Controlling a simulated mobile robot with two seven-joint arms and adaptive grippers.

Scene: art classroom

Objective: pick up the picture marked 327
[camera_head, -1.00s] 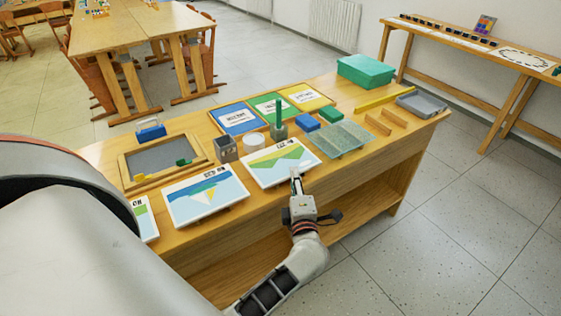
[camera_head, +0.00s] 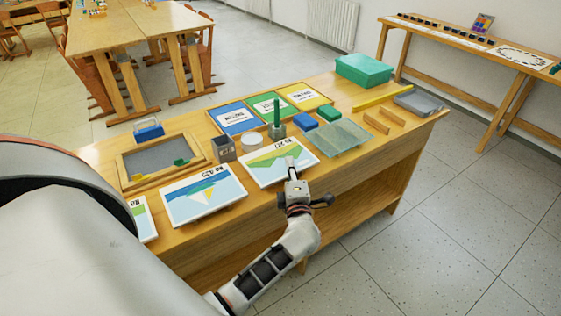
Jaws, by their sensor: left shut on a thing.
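A white-edged picture with green hills (camera_head: 268,166) lies on the wooden table in the middle of the view. Its marking at the top edge is too small and turned to read surely. My left gripper (camera_head: 290,164) is shut on the near edge of this picture, and its fingers cover a little of it. I cannot tell any gap under the picture. My right gripper is not in view.
The table (camera_head: 350,165) also holds a framed grey tray (camera_head: 150,158), a green post on a block (camera_head: 277,118), a grey block (camera_head: 224,148), a white round dish (camera_head: 252,139), a translucent sheet (camera_head: 342,138) and a green box (camera_head: 364,70). Open floor lies to the right.

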